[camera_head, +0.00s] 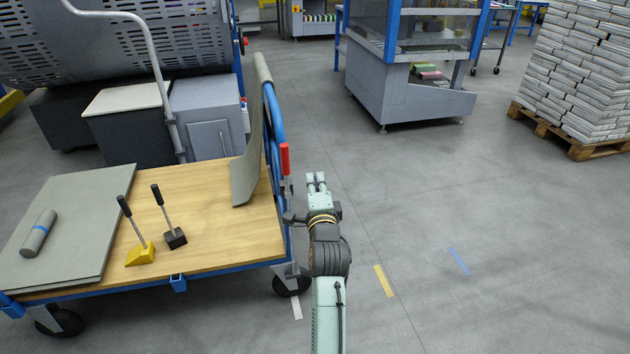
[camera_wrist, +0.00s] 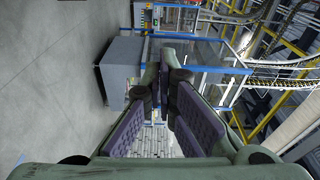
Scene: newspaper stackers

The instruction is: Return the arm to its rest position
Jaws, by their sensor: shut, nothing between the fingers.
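My gripper (camera_head: 316,180) is at the end of my arm, just right of the cart's blue rail in the head view. It is over the floor and holds nothing. In the wrist view my gripper (camera_wrist: 164,80) shows its two purple-padded fingers close together at the tips, with nothing between them. My arm reaches up from the bottom of the head view.
A blue-framed cart (camera_head: 206,262) with a wooden top stands close on the left. It bears grey boards (camera_head: 70,215), a roll (camera_head: 38,233), a yellow-based tool (camera_head: 140,254) and a black-based tool (camera_head: 174,238). A grey machine (camera_head: 400,95) and a pallet (camera_head: 560,137) stand farther off. Right floor is clear.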

